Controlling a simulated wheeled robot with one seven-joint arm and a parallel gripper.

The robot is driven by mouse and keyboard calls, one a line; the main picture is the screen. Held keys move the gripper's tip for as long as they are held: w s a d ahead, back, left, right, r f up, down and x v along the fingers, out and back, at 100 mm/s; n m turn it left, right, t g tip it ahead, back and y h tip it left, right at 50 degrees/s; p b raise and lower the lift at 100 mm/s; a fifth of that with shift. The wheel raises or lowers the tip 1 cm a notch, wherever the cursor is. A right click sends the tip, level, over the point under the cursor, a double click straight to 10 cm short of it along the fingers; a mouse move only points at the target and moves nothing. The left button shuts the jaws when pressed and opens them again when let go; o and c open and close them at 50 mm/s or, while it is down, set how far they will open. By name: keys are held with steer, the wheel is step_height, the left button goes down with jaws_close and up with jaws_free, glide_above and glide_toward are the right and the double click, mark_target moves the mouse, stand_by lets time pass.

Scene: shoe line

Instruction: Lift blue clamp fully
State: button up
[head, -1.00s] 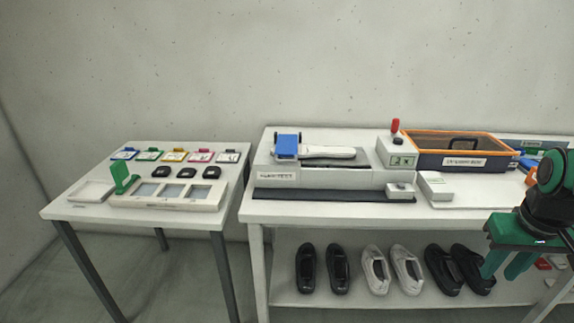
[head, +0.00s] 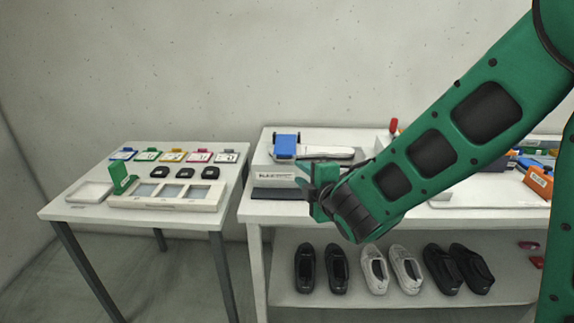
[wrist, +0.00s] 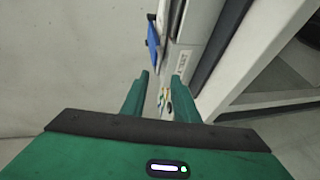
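The blue clamp (head: 285,146) sits at the left end of the grey-white machine on the long table. In the wrist view the blue clamp (wrist: 153,45) shows beyond my fingers, near the top. My gripper (head: 304,185) is in front of the machine, to the lower right of the clamp and apart from it. In the wrist view its two green fingers (wrist: 160,100) stand apart with nothing held between them. My arm hides the right part of the machine in the head view.
A white shoe form (head: 328,152) lies on the machine beside the clamp. A side table (head: 75,212) at left holds coloured tags and a green stand (head: 122,178). Several shoes stand on the lower shelf (head: 290,293). An orange box (head: 540,180) is at right.

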steer(key=x, duration=1)
steer(key=shift+w+a, duration=0.3)
steer(key=shift+c, duration=0.7)
jaws_close()
